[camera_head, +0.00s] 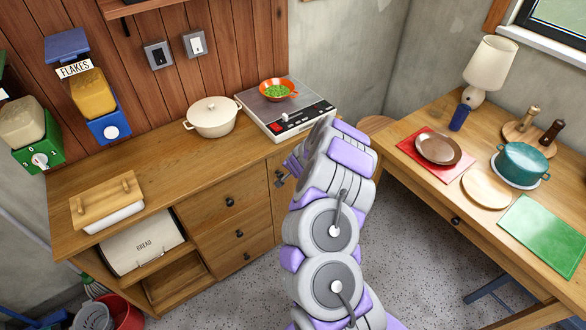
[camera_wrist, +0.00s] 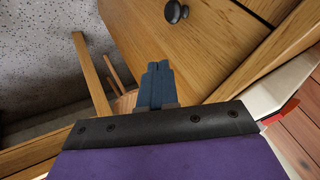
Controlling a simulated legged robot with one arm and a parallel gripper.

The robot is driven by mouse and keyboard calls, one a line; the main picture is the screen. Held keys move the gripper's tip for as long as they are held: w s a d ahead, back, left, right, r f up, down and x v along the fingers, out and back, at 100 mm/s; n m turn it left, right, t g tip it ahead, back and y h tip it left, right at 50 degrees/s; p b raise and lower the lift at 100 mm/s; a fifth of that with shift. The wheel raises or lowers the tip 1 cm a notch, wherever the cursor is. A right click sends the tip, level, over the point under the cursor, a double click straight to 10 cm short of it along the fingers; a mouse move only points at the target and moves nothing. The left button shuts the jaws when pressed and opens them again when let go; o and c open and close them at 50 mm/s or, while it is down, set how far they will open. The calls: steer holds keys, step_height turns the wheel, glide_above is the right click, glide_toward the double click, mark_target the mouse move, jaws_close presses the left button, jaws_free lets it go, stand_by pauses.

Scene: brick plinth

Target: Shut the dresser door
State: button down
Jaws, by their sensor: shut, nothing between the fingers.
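The wooden dresser (camera_head: 130,210) stands along the back wall. Its door (camera_head: 283,200) is at the right end of the front, beside a stack of drawers, and is partly hidden behind my arm. In the wrist view, a wooden panel with a dark round knob, which looks like the door (camera_wrist: 190,50), fills the upper middle. My gripper (camera_wrist: 157,70) is shut and empty, its fingers together in front of the lower part of this panel. Whether they touch it is unclear. I cannot tell how far the door stands open. In the head view my arm hides most of the gripper.
A hob (camera_head: 290,108) with an orange pan and a cream pot (camera_head: 211,117) stand on the dresser top. A wooden table (camera_head: 420,185) with a lamp, plates and a teal pot is close at right. Speckled floor lies between them.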

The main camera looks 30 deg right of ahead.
steer(key=w+a+p+v, duration=0.1)
steer(key=p+v, duration=0.2)
steer(key=v, duration=0.6)
steer(key=a+r+n+y, duration=0.4)
steer(key=a+r, duration=0.8)
steer(key=a, duration=0.2)
steer(key=s+a+r+n+g+y, duration=0.25)
steer(key=s+a+r+n, duration=0.25)
steer(key=s+a+r, duration=0.45)
steer(key=s+a+r+n+g, duration=0.1)
steer(key=s+r, duration=0.1)
steer(key=s, duration=0.6)
steer(key=s+a+r+n+g, duration=0.1)
steer(key=s+a+n+g, duration=0.1)
steer(key=s, duration=0.5)
steer(key=s+d+r+g+h, duration=0.1)
steer(key=s+d+h, duration=0.1)
steer(key=s, duration=0.8)
steer(key=s+d+r+g+h, duration=0.1)
steer(key=s+d, duration=0.4)
steer(key=s, duration=0.5)
steer(key=shift+r+g+h, duration=0.25)
steer(key=shift+g+h, duration=0.4)
